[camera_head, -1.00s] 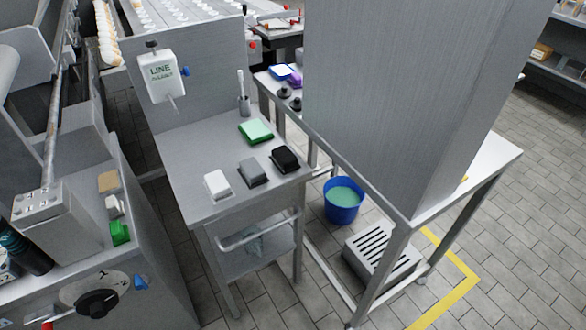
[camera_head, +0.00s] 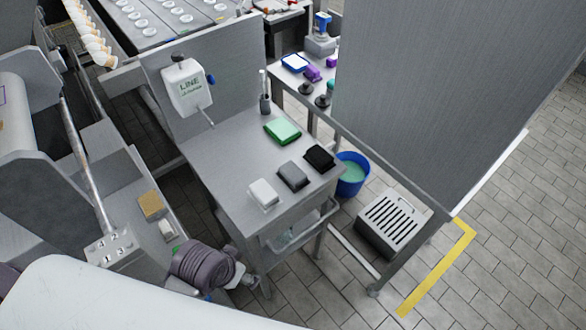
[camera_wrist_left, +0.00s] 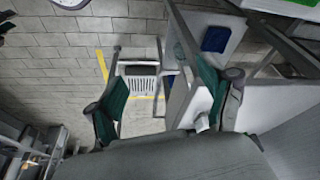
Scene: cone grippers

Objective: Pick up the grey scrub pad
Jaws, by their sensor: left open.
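The grey scrub pad (camera_head: 293,176) lies on the metal side table, between a white pad (camera_head: 263,194) and a black pad (camera_head: 319,157). My left arm enters the head view at the bottom left, its dark wrist (camera_head: 205,265) in front of the table and to the left of the pads. My left gripper (camera_wrist_left: 150,75) is open in the left wrist view, its two teal-padded fingers apart with nothing held between them. I cannot make out the grey pad in the left wrist view. My right gripper is not in view.
A green pad (camera_head: 283,130) and a brush in a holder (camera_head: 265,103) stand farther back on the table. A dispenser (camera_head: 187,88) hangs on the back panel. A blue bucket (camera_head: 352,175) and a slotted step (camera_head: 391,222) are on the floor to the right.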

